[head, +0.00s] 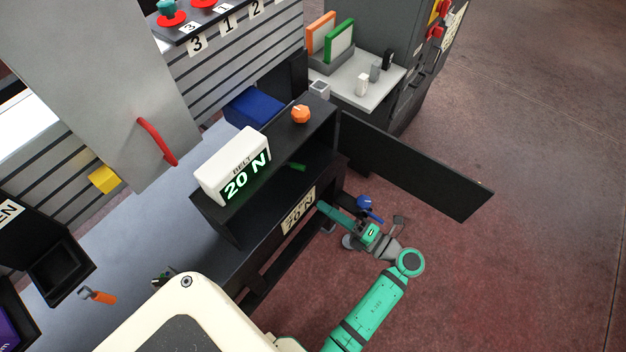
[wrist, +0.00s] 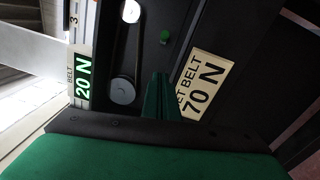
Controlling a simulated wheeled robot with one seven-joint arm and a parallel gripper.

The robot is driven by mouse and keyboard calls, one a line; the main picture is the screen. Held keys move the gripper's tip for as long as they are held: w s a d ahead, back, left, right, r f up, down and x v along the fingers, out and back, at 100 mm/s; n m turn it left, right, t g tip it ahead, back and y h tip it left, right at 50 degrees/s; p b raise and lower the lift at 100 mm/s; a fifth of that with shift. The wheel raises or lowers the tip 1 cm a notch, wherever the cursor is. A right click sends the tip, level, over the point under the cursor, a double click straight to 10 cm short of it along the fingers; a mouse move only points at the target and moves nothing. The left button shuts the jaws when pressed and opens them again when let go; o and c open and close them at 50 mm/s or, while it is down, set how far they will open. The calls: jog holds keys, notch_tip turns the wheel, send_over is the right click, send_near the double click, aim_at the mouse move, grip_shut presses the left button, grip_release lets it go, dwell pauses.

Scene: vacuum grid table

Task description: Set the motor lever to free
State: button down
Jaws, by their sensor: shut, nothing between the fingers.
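My gripper (head: 322,207) is shut and empty, reaching toward the front of the black belt housing (head: 215,218). In the wrist view its closed green fingers (wrist: 158,92) point into the housing, beside the belt and pulleys (wrist: 122,90). A small green piece (head: 297,167) shows inside the housing; in the wrist view a green knob (wrist: 165,37) lies beyond the fingertips. A blue-ended handle (head: 366,203) shows just beside my gripper. No marking shows which of these is the motor lever, and its setting cannot be read. My gripper appears apart from the green knob.
The belt display (head: 232,168) reads 20 N. A plate (head: 298,212) on the housing front reads 70 N. An orange knob (head: 300,114) sits on top. An open black door panel (head: 415,165) juts out to the right. The floor further right is clear.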

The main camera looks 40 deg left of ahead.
aim_at(302, 190)
jog(key=a, duration=0.3)
jog(key=s+a, duration=0.1)
jog(key=a, duration=0.5)
jog(key=shift+s+a+r, duration=0.15)
jog(key=shift+a, duration=0.1)
jog(key=shift+w+a+r, duration=0.1)
jog(key=shift+w+a, duration=0.15)
jog(key=shift+w, duration=0.25)
jog(key=shift+w+a+r, duration=0.1)
jog(key=shift+w+a, duration=0.15)
jog(key=shift+w, duration=0.25)
jog(key=shift+w+a+r, duration=0.1)
jog(key=shift+w+a, duration=0.1)
jog(key=shift+w, duration=0.25)
jog(key=shift+w+a+r, duration=0.1)
jog(key=shift+w+a, duration=0.05)
jog(key=shift+w, duration=0.25)
jog(key=shift+w, duration=0.15)
